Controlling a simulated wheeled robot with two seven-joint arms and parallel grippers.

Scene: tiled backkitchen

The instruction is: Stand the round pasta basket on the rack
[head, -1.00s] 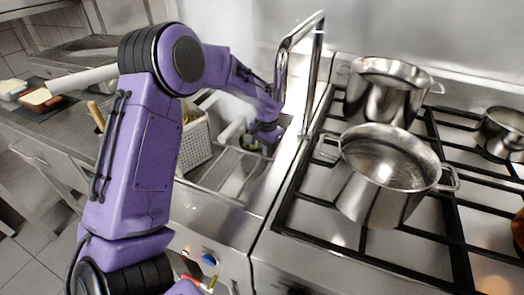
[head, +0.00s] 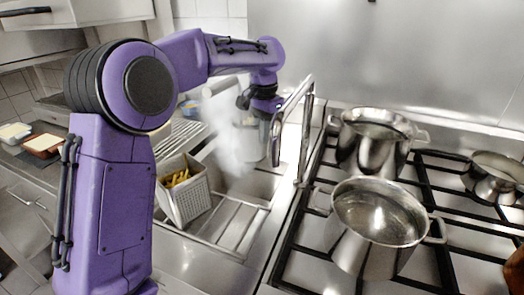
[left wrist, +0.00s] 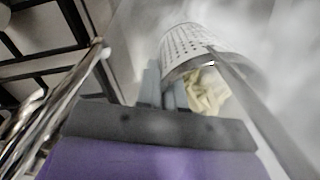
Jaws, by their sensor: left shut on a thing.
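My left gripper (head: 264,106) is raised above the steaming cooker well, beside the tap. It is shut on the round pasta basket (left wrist: 190,45), a perforated metal cylinder with pale pasta (left wrist: 205,92) inside, seen in the left wrist view. A long grey handle (left wrist: 262,112) runs from its rim toward the lower right. The gripper's fingers (left wrist: 164,88) are by the basket rim; their exact grip is unclear. In the head view the basket (head: 252,146) hangs below the gripper, blurred by steam. A slatted rack (head: 182,136) lies left of the well, partly behind my arm. My right gripper is out of view.
A square perforated basket of yellow pasta (head: 187,196) stands left of the well. The tap (head: 292,115) rises close to the gripper's right. Steel pots (head: 378,218) stand on the hob. Small trays (head: 42,145) lie at the far left.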

